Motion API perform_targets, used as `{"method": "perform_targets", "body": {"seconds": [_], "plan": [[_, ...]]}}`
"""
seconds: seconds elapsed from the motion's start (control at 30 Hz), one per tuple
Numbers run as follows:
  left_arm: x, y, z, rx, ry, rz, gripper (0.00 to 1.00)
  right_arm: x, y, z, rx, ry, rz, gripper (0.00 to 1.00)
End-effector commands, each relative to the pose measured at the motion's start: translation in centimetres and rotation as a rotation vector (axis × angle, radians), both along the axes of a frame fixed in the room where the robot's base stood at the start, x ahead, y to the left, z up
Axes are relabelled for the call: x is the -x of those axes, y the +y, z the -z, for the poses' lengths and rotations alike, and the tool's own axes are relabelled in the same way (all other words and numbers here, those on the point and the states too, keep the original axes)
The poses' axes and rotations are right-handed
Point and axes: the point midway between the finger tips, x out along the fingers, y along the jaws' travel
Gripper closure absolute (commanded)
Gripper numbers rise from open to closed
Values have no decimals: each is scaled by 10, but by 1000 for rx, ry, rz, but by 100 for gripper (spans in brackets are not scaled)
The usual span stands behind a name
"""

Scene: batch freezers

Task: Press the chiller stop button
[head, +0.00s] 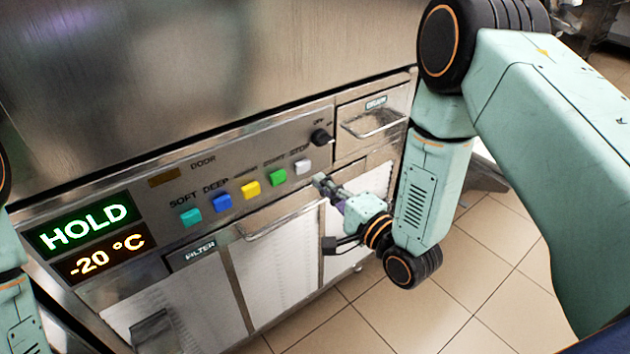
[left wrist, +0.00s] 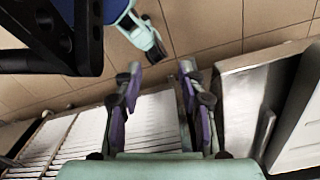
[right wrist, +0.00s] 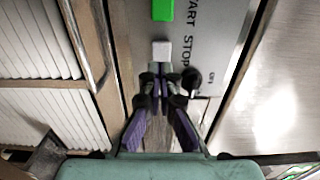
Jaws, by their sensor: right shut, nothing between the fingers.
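The stop button (head: 303,167) is a small white-grey square at the right end of the button row on the chiller's panel, under the label STOP. In the right wrist view the button (right wrist: 161,51) lies straight ahead of my right gripper (right wrist: 160,70). The fingers are shut and empty, with their tips just short of the button's lower edge; whether they touch it I cannot tell. In the head view my right gripper (head: 319,181) is just below and right of the button. My left gripper (left wrist: 156,75) is open and empty in the left wrist view.
Left of the stop button are green (head: 278,177), yellow (head: 250,190), blue (head: 221,203) and teal (head: 190,217) buttons. A black knob (head: 320,137) sits above right. The display (head: 91,227) reads HOLD and -20 °C. A drain drawer (head: 372,122) with a handle is at right.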

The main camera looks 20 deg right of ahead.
Motion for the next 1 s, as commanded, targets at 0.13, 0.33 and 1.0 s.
{"method": "perform_targets", "body": {"seconds": [0.13,0.33,1.0], "plan": [[0,0,8,0,0,0,60,-19,7,1,2,-3,-1,100],[0,0,11,0,0,0,60,-30,11,0,1,-1,0,100],[0,0,7,0,0,0,60,-51,18,-1,1,-3,-1,100]]}}
